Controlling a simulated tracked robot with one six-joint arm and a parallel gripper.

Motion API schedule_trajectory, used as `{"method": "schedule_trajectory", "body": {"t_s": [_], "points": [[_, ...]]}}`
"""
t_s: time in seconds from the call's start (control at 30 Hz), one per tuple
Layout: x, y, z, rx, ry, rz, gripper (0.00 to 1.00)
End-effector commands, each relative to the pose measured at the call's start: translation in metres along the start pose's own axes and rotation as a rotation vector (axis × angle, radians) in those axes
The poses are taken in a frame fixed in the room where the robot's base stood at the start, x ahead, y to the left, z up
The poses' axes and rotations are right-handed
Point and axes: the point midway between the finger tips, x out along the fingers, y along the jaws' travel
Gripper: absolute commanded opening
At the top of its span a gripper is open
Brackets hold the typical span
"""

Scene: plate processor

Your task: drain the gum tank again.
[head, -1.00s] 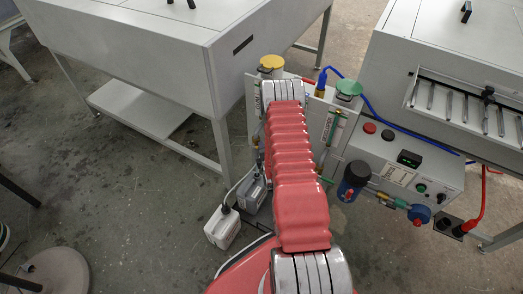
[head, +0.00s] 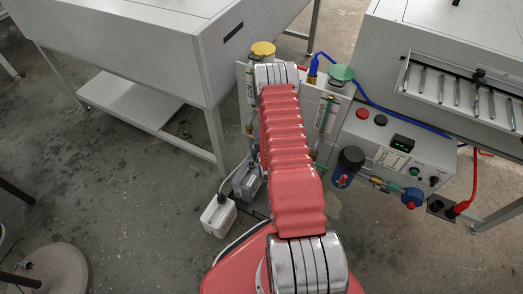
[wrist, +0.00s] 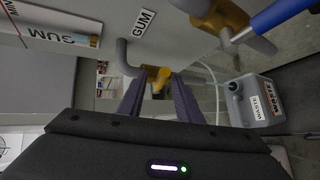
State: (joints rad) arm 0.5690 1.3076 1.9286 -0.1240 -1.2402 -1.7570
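In the wrist view the grey tank panel with the GUM label (wrist: 143,21) fills the top. A level gauge (wrist: 55,30), also marked GUM, is at its upper left. A brass valve with a yellow handle (wrist: 160,80) sits below the label on a grey pipe. My gripper (wrist: 158,88) has its two dark fingers apart, with the yellow handle between their tips; I cannot tell whether they touch it. A grey canister labelled WASTE (wrist: 263,100) stands to the right. In the head view my arm hides the gripper and valve; a yellow cap (head: 262,49) shows behind it.
A second brass valve (wrist: 222,17) with a blue lever (wrist: 280,14) is close at upper right. A control box (head: 385,145) and green cap (head: 340,73) stand right of my arm. Two canisters, one white (head: 219,216) and one grey (head: 246,182), are on the floor left of it.

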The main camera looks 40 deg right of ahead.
Motion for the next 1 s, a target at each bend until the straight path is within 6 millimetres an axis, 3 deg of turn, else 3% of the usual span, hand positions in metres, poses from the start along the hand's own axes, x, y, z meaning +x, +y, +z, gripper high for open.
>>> {"method": "schedule_trajectory", "body": {"t_s": [0.6,0.8,1.0], "points": [[-0.096,-0.002,0.000,0.000,0.001,-0.003,0.32],[-0.114,-0.002,-0.001,-0.001,0.002,-0.003,0.32],[-0.116,-0.002,0.000,-0.001,0.002,-0.001,0.32]]}}
